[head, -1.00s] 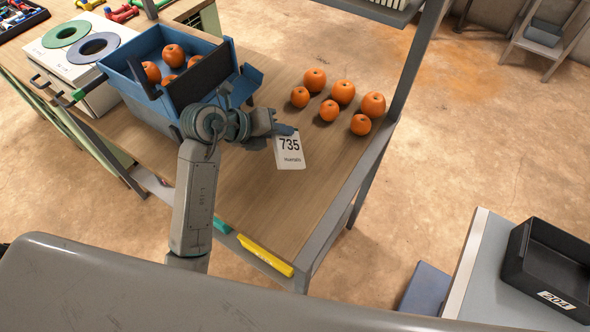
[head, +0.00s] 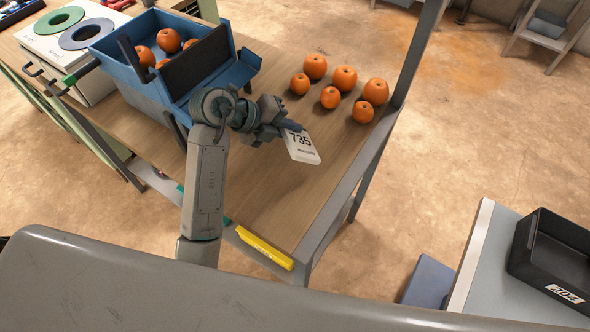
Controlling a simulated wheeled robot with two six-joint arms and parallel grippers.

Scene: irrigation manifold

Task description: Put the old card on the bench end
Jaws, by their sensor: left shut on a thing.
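The old card (head: 303,150) is white and reads 735, with smaller print below that is too small to read. My left gripper (head: 290,127) is shut on its upper edge and holds it tilted over the bench. Whether the card touches the wood cannot be told. The bench (head: 270,195) has a wooden top, and its right end (head: 345,190) has a grey metal edge. The wood around the card, towards the front and right, is bare. My right gripper is not in view.
Several orange fruits (head: 345,78) stand loose behind the card, near a grey post. A blue bin (head: 140,75) with more fruits stands at the left. A yellow piece (head: 265,250) is on the bench's front edge. A black tray (head: 560,255) labelled 204 is at the right.

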